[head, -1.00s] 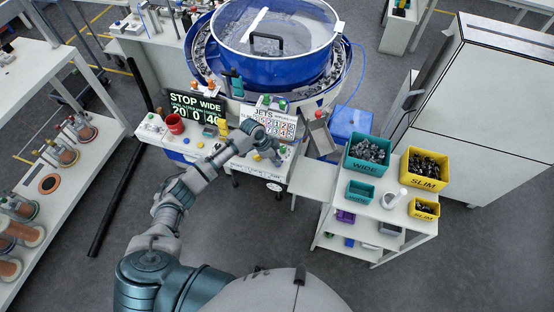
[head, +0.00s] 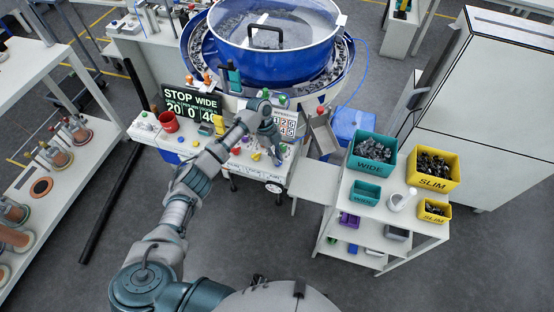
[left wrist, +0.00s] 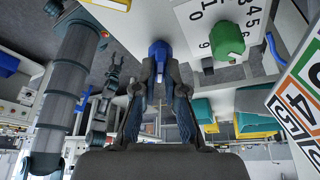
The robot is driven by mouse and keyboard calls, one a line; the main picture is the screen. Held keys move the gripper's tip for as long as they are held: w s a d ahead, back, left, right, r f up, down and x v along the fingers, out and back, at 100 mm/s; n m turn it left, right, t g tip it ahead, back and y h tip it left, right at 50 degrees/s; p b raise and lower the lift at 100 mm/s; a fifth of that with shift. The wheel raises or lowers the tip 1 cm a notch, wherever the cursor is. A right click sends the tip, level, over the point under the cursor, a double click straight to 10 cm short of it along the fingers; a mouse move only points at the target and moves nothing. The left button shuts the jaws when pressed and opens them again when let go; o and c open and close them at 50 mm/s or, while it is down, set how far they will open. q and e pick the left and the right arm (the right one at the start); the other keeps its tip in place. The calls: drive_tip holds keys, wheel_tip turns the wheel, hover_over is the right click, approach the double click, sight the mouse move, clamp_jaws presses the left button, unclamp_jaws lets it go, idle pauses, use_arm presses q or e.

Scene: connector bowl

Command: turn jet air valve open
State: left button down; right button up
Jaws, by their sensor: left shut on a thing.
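In the left wrist view, a blue valve handle (left wrist: 159,50) sits between the fingertips of my left gripper (left wrist: 160,72). The gripper is shut on it. In the head view my left gripper (head: 275,150) is over the right part of the white control panel (head: 245,170), below the JETS board (head: 284,122); the handle is mostly hidden there by the gripper. I cannot read from these views how far the valve is turned. My right gripper (left wrist: 113,66) shows small in the left wrist view, away from the panel; its jaw opening is too small to judge.
A green knob (left wrist: 228,38) with a number scale is beside the gripper. A shelf cart with WIDE (head: 371,167) and SLIM (head: 433,181) bins stands right.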

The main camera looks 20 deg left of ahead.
use_arm(q)
drive_tip(key=shift+w+a+f+m+b, duration=0.1)
drive_tip(key=shift+w+m+b, duration=0.05)
drive_tip(key=shift+m+b, duration=0.3)
drive_tip(key=shift+m+g, duration=0.3)
drive_tip(key=shift+m, duration=0.25)
use_arm(e)
drive_tip(key=shift+w+a+f, duration=0.15)
drive_tip(key=shift+w+a, duration=0.05)
drive_tip(key=shift+w, duration=0.6)
drive_tip(key=shift+w+a+f, duration=0.1)
drive_tip(key=shift+w+a, duration=0.1)
drive_tip(key=shift+w, duration=0.55)
use_arm(q)
drive_tip(key=c, duration=1.3)
unclamp_jaws()
drive_tip(key=shift+w, duration=0.1)
drive_tip(key=shift+c, duration=0.2)
drive_tip(key=shift+o, duration=0.5)
use_arm(e)
drive_tip(key=shift+w+a, duration=0.1)
use_arm(q)
drive_tip(key=shift+a, duration=0.1)
drive_tip(key=v, duration=1.2)
drive_tip(key=shift+w, duration=0.2)
